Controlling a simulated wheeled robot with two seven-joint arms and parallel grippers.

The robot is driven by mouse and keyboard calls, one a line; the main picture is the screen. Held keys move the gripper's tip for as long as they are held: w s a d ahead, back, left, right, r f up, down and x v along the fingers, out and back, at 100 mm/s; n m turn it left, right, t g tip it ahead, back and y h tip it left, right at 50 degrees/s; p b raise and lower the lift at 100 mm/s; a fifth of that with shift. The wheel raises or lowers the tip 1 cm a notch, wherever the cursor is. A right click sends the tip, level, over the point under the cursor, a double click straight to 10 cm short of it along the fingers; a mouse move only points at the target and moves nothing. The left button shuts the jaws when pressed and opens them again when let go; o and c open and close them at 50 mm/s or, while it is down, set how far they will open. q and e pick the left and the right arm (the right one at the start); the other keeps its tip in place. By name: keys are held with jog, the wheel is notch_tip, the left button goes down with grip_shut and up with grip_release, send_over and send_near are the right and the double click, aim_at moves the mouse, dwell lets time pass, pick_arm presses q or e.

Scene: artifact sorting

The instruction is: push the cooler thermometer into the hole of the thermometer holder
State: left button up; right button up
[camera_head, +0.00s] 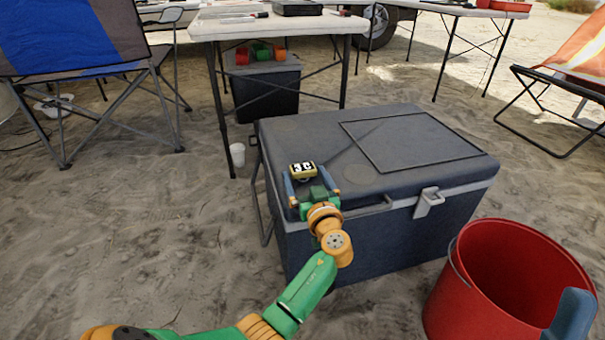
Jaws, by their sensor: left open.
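The cooler thermometer (302,169) is a small yellow-framed block with a black and white display. It is at the left front part of the grey cooler's lid (300,135). My left gripper (308,180) is open just in front of it, with blue-grey fingers toward its two sides. I cannot tell whether they touch it. The thermometer holder and its hole are not clearly seen; the thermometer and gripper may cover them. A blue-grey piece (572,316) at the bottom right looks like part of my right gripper; its opening cannot be seen.
A red bucket (455,290) stands on the sand right of the cooler. A white table (275,25) stands behind it, with a white cup (237,154) near its leg. Folding chairs are at left (75,45) and right (575,60). The rest of the lid is clear.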

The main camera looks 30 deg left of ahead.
pick_arm(q)
jog(key=shift+w+a, duration=0.3)
jog(key=shift+a, duration=0.05)
jog(key=c, duration=1.3)
jog(key=shift+o, duration=0.2)
jog(key=shift+r, duration=0.1)
